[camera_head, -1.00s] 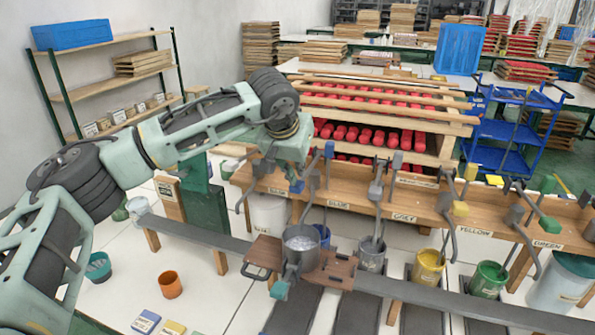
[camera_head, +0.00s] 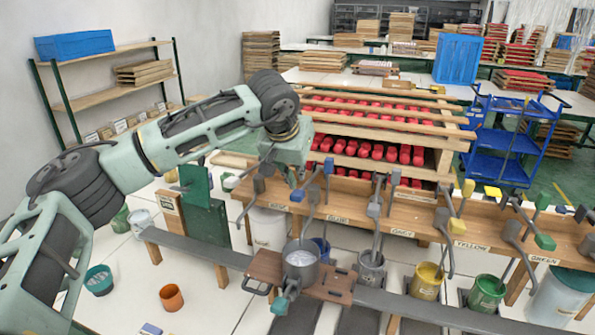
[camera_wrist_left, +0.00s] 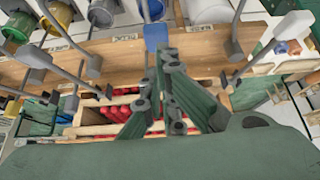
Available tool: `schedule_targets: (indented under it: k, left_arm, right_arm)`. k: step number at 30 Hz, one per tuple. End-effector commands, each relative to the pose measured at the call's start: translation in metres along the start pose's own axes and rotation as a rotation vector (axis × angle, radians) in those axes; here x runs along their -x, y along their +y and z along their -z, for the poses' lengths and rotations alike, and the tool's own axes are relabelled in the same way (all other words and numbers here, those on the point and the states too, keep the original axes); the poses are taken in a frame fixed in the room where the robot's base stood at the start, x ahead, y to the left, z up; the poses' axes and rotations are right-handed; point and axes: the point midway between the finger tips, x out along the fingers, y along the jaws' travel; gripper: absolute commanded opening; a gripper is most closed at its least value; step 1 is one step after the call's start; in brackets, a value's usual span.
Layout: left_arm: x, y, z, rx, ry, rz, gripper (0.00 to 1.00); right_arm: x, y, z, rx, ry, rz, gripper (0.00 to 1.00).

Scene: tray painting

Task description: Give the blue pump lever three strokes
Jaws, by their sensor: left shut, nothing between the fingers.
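The blue pump lever has a small blue block (camera_wrist_left: 156,36) on a grey rod, seen at the top middle of the left wrist view. In the head view a blue block (camera_head: 328,165) stands above the bench near the BLUE label. My left gripper (camera_head: 293,181) is at the bench just left of that blue block. In the left wrist view its shut, empty fingers (camera_wrist_left: 163,60) are pointed at the lever's blue block, close below it in the picture; whether they touch it I cannot tell. My right gripper is out of view.
A grey pot (camera_head: 300,272) sits on a wooden carriage (camera_head: 338,284) on the long rail. Other levers with grey, yellow (camera_head: 468,188) and green (camera_head: 545,242) blocks line the bench to the right. Buckets stand under them. A red-filled rack (camera_head: 380,150) stands behind.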

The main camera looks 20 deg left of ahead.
Motion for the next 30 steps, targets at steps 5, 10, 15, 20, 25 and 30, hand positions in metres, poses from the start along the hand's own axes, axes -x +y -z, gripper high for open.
schedule_targets:
  k: [5, 10, 15, 20, 25, 30]
  left_arm:
    - [-0.008, 0.0, -0.005, 0.0, -0.001, 0.0, 0.0]
    - [-0.018, 0.0, -0.011, 0.0, 0.0, 0.0, 0.0]
    - [-0.029, 0.0, -0.018, 0.0, -0.001, 0.0, 0.0]
    - [-0.039, 0.0, -0.024, 0.0, -0.001, 0.0, 0.0]
    - [-0.049, 0.0, -0.03, 0.0, -0.001, 0.001, 0.0]
    - [-0.059, 0.0, -0.036, 0.0, -0.001, 0.001, 0.0]
  right_arm:
    - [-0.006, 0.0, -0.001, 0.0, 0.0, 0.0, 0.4]
    - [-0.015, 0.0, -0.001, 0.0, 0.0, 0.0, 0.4]
    - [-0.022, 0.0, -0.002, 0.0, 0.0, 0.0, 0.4]
    - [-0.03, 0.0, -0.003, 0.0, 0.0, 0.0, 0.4]
    - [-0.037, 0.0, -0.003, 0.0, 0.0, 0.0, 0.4]
    - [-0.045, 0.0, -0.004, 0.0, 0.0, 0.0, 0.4]
